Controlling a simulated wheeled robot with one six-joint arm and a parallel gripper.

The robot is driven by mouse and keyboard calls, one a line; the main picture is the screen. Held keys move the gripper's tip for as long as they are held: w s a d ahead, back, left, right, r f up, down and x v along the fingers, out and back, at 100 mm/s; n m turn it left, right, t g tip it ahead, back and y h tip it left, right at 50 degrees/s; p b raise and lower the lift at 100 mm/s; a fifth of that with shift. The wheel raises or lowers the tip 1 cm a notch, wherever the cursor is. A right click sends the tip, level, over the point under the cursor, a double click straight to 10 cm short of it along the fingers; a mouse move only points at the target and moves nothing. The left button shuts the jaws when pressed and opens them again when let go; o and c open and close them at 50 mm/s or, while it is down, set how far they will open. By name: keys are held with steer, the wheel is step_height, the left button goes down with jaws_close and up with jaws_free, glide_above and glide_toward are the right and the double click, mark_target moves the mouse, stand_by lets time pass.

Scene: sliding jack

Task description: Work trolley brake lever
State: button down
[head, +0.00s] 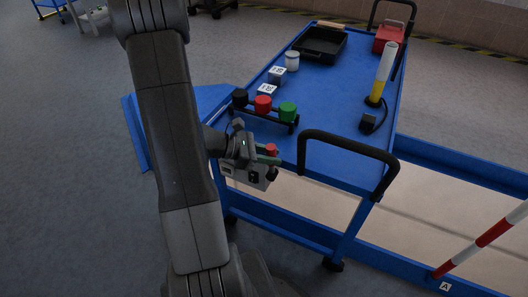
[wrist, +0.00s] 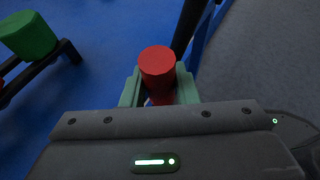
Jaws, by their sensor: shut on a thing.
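The blue work trolley (head: 325,155) stands right of my arm in the head view. A red-capped lever (head: 271,149) sticks up at its near left edge, and I take it for the brake lever. In the wrist view its red grip (wrist: 157,65) stands between the two pale green fingers. My gripper (head: 268,155) is shut on this red grip; it also shows in the wrist view (wrist: 160,90). The lower part of the lever is hidden by the gripper. A black knob (head: 240,97), a red knob (head: 263,103) and a green knob (head: 288,111) sit on a dark rack nearby.
A black push handle (head: 350,143) rises at the trolley's near end. A yellow and white cylinder (head: 382,75), a black tray (head: 320,45) and a red box (head: 388,40) stand on top. A red-and-white pole (head: 490,235) is at lower right. Floor left is mostly clear.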

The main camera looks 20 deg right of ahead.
steer(key=shift+s+d+f+m+t+y+b, duration=0.3)
steer(key=shift+s+d+m+t+y+b, duration=0.2)
steer(key=shift+s+d+t+y+b, duration=0.45)
steer(key=shift+s+d+f+m+t+y+b, duration=0.25)
steer(key=shift+s+d+m+t+y+b, duration=0.3)
steer(key=shift+s+t+y+b, duration=0.65)
steer(key=shift+w, duration=0.25)
steer(key=c, duration=1.1)
jaws_free()
steer(key=shift+d, duration=0.1)
steer(key=shift+r, duration=0.1)
steer(key=p+v, duration=0.6)
steer(key=v, duration=0.7)
steer(key=shift+w+r, duration=0.15)
steer(key=shift+r, duration=0.15)
